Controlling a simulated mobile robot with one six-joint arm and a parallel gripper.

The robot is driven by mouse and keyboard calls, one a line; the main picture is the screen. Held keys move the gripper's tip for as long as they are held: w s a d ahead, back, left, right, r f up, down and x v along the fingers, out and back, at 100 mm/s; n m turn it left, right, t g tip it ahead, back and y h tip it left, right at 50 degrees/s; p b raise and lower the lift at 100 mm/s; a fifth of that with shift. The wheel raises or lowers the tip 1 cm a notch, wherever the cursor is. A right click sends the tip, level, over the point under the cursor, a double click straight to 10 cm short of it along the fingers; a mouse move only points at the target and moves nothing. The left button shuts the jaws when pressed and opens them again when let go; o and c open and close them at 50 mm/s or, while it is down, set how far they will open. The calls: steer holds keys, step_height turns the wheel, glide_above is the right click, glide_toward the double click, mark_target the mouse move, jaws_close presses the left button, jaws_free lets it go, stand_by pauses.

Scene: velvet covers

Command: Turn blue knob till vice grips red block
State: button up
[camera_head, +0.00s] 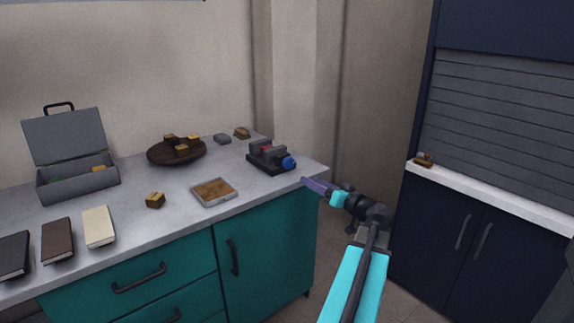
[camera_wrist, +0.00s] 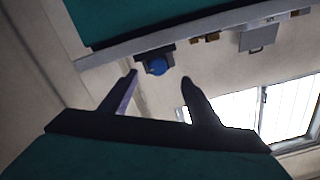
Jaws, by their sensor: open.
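The dark vice (camera_head: 268,160) stands near the right end of the grey counter. Its blue knob (camera_head: 288,163) faces the counter's front right. The red block (camera_head: 266,149) shows only in part between the vice's grey jaws; whether they touch it I cannot tell. In the wrist view the blue knob (camera_wrist: 157,66) lies ahead, in line with the gap between my fingertips, with the vice (camera_wrist: 150,58) behind it. My gripper (camera_head: 306,183) is open and empty, off the counter's right front edge and apart from the knob; its two fingers also show in the wrist view (camera_wrist: 160,77).
On the counter (camera_head: 180,185) are a shallow tray (camera_head: 214,192), a small brown block (camera_head: 155,200), a dark bowl (camera_head: 177,152) with blocks, an open grey toolbox (camera_head: 75,180) and several books. A dark blue cabinet (camera_head: 470,230) stands right. Floor lies between.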

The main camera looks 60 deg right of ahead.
mark_target(290, 164)
steer(key=shift+s+d+r, duration=0.3)
steer(key=shift+r, duration=0.3)
steer(key=shift+w, duration=0.15)
steer(key=x, duration=1.3)
steer(key=shift+w+d+r, duration=0.1)
steer(key=shift+w+d, duration=0.15)
steer(key=c, duration=1.1)
steer(key=shift+o, duration=0.2)
